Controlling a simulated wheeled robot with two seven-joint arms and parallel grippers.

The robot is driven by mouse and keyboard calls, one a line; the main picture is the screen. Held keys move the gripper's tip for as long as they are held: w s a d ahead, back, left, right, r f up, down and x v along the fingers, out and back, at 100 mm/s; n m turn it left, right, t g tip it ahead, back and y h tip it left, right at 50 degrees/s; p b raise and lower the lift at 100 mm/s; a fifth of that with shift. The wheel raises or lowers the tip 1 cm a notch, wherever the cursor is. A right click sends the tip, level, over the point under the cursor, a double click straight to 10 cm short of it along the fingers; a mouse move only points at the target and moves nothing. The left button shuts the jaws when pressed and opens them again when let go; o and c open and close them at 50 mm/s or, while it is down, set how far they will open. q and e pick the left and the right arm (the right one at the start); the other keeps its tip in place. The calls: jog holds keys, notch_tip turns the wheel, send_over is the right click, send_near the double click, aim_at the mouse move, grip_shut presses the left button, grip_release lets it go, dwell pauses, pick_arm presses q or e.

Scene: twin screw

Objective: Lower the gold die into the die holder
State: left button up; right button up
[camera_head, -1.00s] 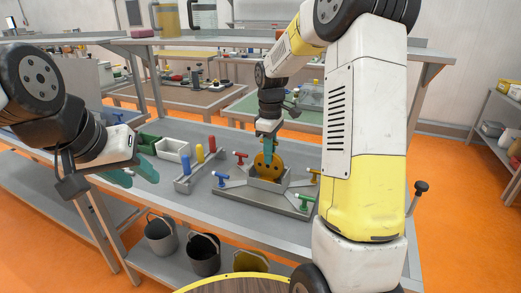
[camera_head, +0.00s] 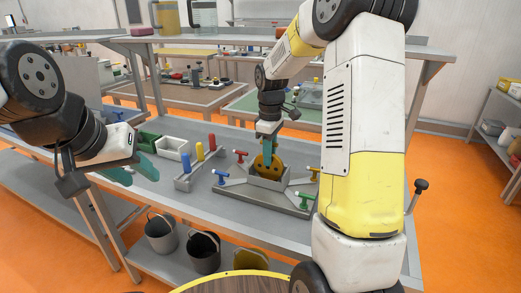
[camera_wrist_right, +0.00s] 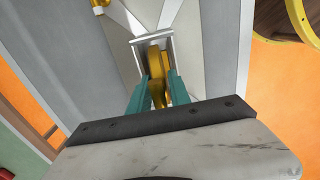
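The gold die (camera_head: 259,163) is a round disc standing on edge. My right gripper (camera_head: 267,152) is shut on it from above with teal fingers. In the right wrist view the die (camera_wrist_right: 156,74) shows edge-on between the two fingers (camera_wrist_right: 158,92). The grey die holder (camera_head: 268,182) is a box-like slot in the middle of a base plate. The die's lower part is hidden behind the holder's front wall. In the wrist view the holder's frame (camera_wrist_right: 168,37) surrounds the die's far end. My left gripper (camera_head: 131,172) is open and empty at the left of the table.
Red, blue and green-handled clamps (camera_head: 306,197) surround the holder. A grey rack (camera_head: 187,183) with blue, yellow and red pegs stands to its left. Green and white bins (camera_head: 172,149) are behind the rack. Buckets (camera_head: 204,253) stand on the shelf below.

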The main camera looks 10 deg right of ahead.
jog(key=shift+o, duration=1.1)
jog(key=shift+r, duration=3.9)
